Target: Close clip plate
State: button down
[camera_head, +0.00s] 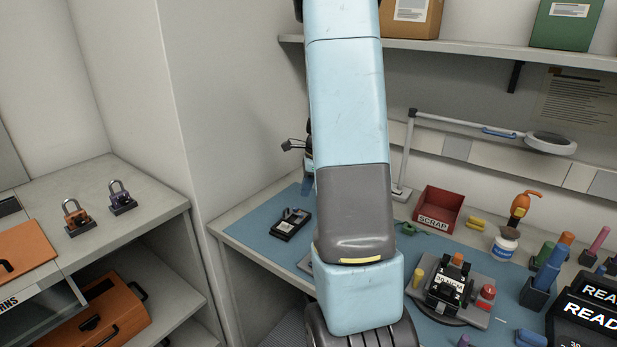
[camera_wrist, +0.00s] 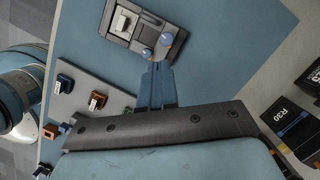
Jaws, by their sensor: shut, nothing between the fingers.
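In the head view a black device (camera_head: 284,230) with a raised grey part lies on the mat left of my arm.
A fixture (camera_head: 479,311) with a labelled block, a red SCRAP bin (camera_head: 437,209) and a lamp (camera_head: 550,142) stand right of my arm. In the wrist view, a grey tray (camera_wrist: 112,93) with small parts lies left and black R30 boxes (camera_wrist: 290,118) right.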

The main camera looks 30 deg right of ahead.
aim_at(290, 215)
jog(key=a+f, duration=0.1)
jog(key=w+f, duration=0.1)
jog(key=a+f, duration=0.1)
jog(key=shift+w+a+f, duration=0.25)
jog(key=shift+a+f, duration=0.05)
jog(key=shift+f, duration=0.1)
jog(key=shift+w+a+f, duration=0.25)
jog(key=shift+a+f, duration=0.05)
jog(key=shift+a, duration=0.15)
jog(key=shift+s, duration=0.15)
